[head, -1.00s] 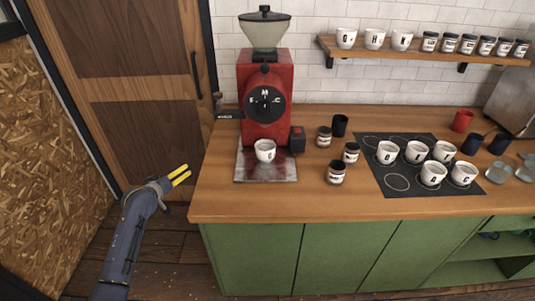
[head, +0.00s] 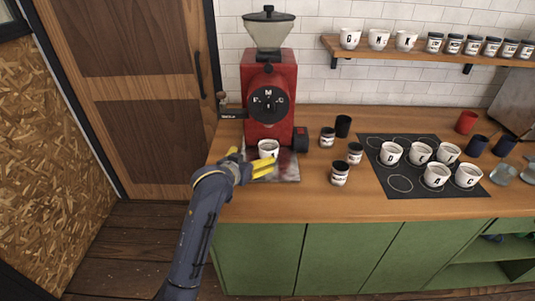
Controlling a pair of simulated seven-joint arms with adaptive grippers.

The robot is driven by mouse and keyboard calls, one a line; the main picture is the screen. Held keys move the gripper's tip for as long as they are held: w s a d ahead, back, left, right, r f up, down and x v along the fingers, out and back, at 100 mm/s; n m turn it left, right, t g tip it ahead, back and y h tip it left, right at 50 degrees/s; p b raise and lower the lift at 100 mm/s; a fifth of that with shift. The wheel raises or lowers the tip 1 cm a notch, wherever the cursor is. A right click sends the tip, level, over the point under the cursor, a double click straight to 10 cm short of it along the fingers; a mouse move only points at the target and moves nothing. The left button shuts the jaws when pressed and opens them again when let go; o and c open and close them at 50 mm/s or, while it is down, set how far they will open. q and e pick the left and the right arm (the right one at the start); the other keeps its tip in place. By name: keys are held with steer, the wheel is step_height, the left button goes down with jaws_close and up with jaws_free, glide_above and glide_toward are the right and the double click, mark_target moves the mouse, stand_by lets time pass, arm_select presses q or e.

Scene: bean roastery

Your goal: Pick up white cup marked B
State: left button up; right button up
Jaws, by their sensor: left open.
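A white cup (head: 268,149) stands on the metal tray (head: 287,172) under the red grinder. Its letter is too small to read, so I cannot tell whether it is B. My left gripper (head: 257,163) is open and empty, its yellow fingers just in front of this cup and over the tray's near left part. They overlap the cup's lower edge in the picture; I cannot tell if they touch it. Several other white cups stand on the dark mat (head: 402,184), among them A (head: 437,175) and C (head: 468,176). My right gripper is not in view.
The red grinder (head: 268,95) rises right behind the cup. Small dark-lidded jars (head: 340,173) and a black cup (head: 343,126) stand to the right of the tray. A wall shelf (head: 430,54) holds more white cups and jars. The counter front is clear.

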mark_target(272, 144)
arm_select(q)
steer(key=shift+x, duration=7.5)
steer(key=shift+f, duration=0.15)
steer(key=shift+c, duration=0.3)
steer(key=c, duration=1.3)
steer(key=shift+c, duration=1.4)
steer(key=shift+r, duration=0.2)
